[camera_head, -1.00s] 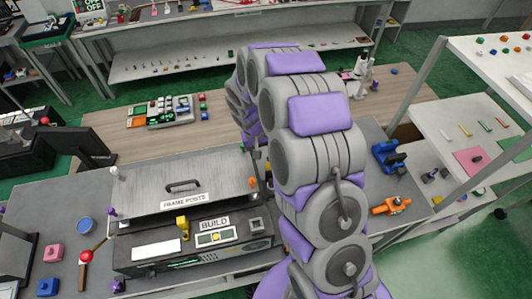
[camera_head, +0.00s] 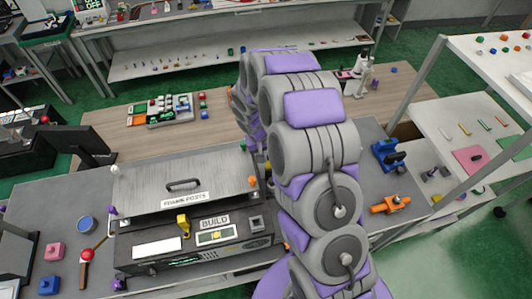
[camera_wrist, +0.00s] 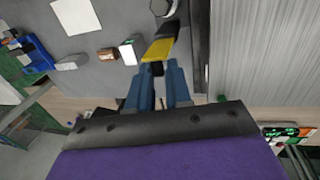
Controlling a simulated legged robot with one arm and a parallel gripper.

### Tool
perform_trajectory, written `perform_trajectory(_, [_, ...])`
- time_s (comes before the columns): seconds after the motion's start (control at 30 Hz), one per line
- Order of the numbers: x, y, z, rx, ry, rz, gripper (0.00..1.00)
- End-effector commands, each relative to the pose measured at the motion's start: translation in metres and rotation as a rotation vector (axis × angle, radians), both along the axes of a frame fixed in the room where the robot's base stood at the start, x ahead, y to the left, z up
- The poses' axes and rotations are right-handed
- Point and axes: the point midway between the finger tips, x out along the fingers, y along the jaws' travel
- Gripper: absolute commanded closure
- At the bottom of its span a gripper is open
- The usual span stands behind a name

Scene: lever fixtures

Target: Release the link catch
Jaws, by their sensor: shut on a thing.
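In the wrist view, my gripper (camera_wrist: 158,70) has its blue fingers shut on a yellow tab (camera_wrist: 158,48). A grey rounded metal part (camera_wrist: 166,7) lies just beyond the tab; I cannot tell whether they are joined. I cannot tell for sure that the yellow tab is the link catch. In the head view my own arm hides the gripper and what it holds. The fixture there has a grey panel labelled "FRAME POSTS" (camera_head: 184,199), with a dark handle (camera_head: 183,184), above a dark box labelled "BUILD" (camera_head: 214,222).
A yellow lever (camera_head: 183,222) stands on the box front. A red-handled lever (camera_head: 87,254) and a blue disc (camera_head: 86,224) are at left. An orange clamp (camera_head: 390,204) and a blue device (camera_head: 388,154) stand right of my arm. A white-topped shelf (camera_head: 490,60) is at far right.

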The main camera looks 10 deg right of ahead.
Motion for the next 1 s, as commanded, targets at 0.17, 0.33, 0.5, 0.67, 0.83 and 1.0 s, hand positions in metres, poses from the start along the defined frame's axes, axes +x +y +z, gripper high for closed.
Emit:
perform_trajectory(0.17, [0.000,0.002,0.000,0.005,-0.002,-0.001,1.00])
perform_trajectory(0.33, [0.002,0.002,0.000,0.002,0.006,0.000,1.00])
perform_trajectory(0.5, [0.008,0.003,-0.001,0.001,0.058,-0.001,1.00])
perform_trajectory(0.67, [0.013,0.002,-0.004,0.000,0.131,-0.002,1.00])
perform_trajectory(0.83, [0.019,0.002,-0.007,0.000,0.200,-0.003,1.00])
perform_trajectory(1.0, [0.023,0.001,-0.008,0.000,0.268,-0.005,1.00])
